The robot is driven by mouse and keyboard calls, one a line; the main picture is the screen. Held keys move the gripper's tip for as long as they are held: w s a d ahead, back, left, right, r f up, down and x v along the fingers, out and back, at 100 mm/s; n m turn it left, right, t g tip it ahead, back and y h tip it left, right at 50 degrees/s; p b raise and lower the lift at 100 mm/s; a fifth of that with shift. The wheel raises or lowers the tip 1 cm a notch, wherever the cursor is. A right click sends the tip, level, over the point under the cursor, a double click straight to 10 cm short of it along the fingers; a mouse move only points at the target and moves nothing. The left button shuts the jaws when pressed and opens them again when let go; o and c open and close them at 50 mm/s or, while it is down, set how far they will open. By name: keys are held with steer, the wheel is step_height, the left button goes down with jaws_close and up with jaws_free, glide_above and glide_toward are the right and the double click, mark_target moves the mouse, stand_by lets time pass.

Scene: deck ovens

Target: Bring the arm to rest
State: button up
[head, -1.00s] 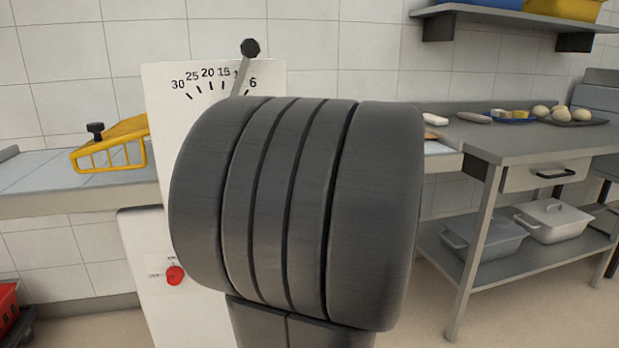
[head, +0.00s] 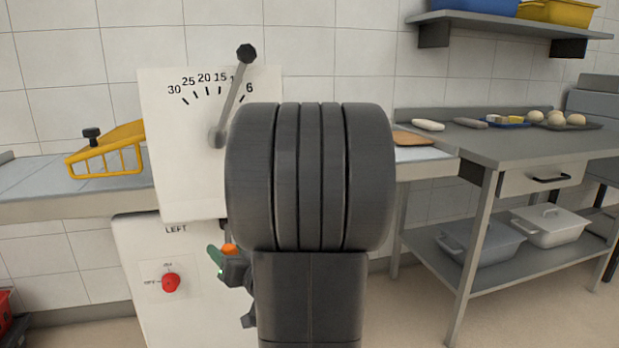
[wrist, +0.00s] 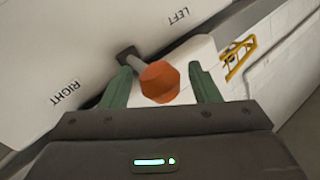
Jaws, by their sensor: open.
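My arm's dark ribbed joint fills the middle of the head view and hides part of the white machine. My gripper (wrist: 161,84) is open in the wrist view. Its two green fingers stand on either side of an orange knob (wrist: 159,82) on a grey stem, with a gap visible beside the knob. The stem comes from a dark slot in the white panel, between the words RIGHT and LEFT. In the head view the knob (head: 229,249) and part of the gripper (head: 218,262) show at the left of my arm, below the dial plate.
The white dial plate (head: 160,130) carries a lever with a black ball (head: 246,54). A red switch (head: 170,282) is below. A yellow guard (head: 110,150) is left on the conveyor. A steel table (head: 520,150) with dough and tubs stands right, under a shelf (head: 500,27).

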steer(key=shift+d, duration=0.1)
steer(key=v, duration=1.4)
steer(key=x, duration=1.4)
steer(key=shift+w+r+p, duration=0.1)
steer(key=shift+r+p, duration=0.1)
steer(key=shift+p, duration=0.45)
steer(key=shift+d+y+p, duration=0.25)
steer(key=shift+y+p, duration=0.05)
steer(key=shift+p, duration=0.2)
steer(key=shift+w+d+n+g+y+p, duration=0.15)
steer(key=shift+d+n+g+y+p, duration=0.2)
steer(key=shift+n+g+p, duration=0.45)
steer(key=shift+d+f+p, duration=0.1)
steer(key=shift+f+p, duration=0.05)
steer(key=shift+p, duration=0.25)
steer(key=shift+f, duration=0.1)
